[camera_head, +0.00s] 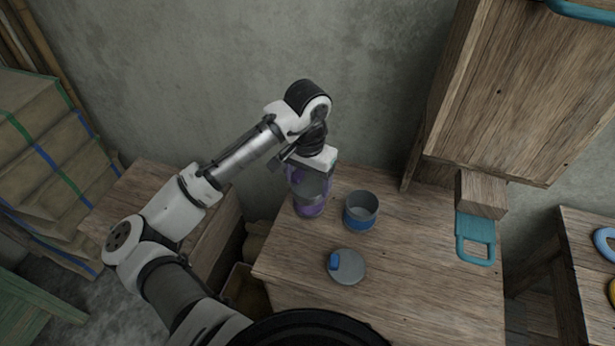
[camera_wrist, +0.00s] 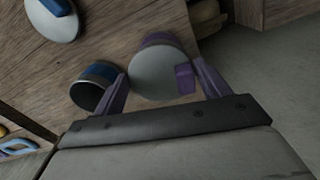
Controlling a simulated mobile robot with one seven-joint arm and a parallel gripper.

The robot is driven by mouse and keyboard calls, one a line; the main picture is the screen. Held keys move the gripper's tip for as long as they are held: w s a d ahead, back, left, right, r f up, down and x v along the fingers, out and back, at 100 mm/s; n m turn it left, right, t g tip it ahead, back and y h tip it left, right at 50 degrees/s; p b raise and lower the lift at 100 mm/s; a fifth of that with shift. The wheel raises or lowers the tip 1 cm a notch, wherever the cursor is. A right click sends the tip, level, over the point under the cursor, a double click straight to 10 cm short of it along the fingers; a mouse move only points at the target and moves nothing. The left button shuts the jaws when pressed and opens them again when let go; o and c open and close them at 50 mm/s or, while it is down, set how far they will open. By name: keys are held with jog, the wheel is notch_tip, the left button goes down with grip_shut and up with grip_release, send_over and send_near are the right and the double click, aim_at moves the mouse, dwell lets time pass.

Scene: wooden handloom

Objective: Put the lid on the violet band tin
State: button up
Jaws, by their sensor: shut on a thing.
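The violet band tin (camera_head: 310,209) stands on the wooden table, below my gripper (camera_head: 311,181). In the wrist view, its violet side (camera_wrist: 160,39) shows past the far edge of a round grey lid with a violet knob (camera_wrist: 158,72). My gripper (camera_wrist: 160,82) has its two violet fingers at opposite sides of this lid and is shut on it, with the knob beside the right finger. The lid lies over the tin's top. I cannot tell whether it rests on the rim or sits slightly above it.
An open blue band tin (camera_head: 360,212) stands close to the right of the violet one. A grey lid with a blue knob (camera_head: 346,267) lies nearer on the table (camera_head: 420,280). A wooden loom frame with a teal handle (camera_head: 475,240) rises at the right. The table's front right is clear.

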jog(key=shift+f, duration=0.35)
dwell(0.5)
jog(key=o, duration=1)
jog(key=shift+o, duration=0.2)
notch_tip(320, 180, up, 7)
jog(key=p, duration=0.6)
jog(key=shift+r, duration=0.1)
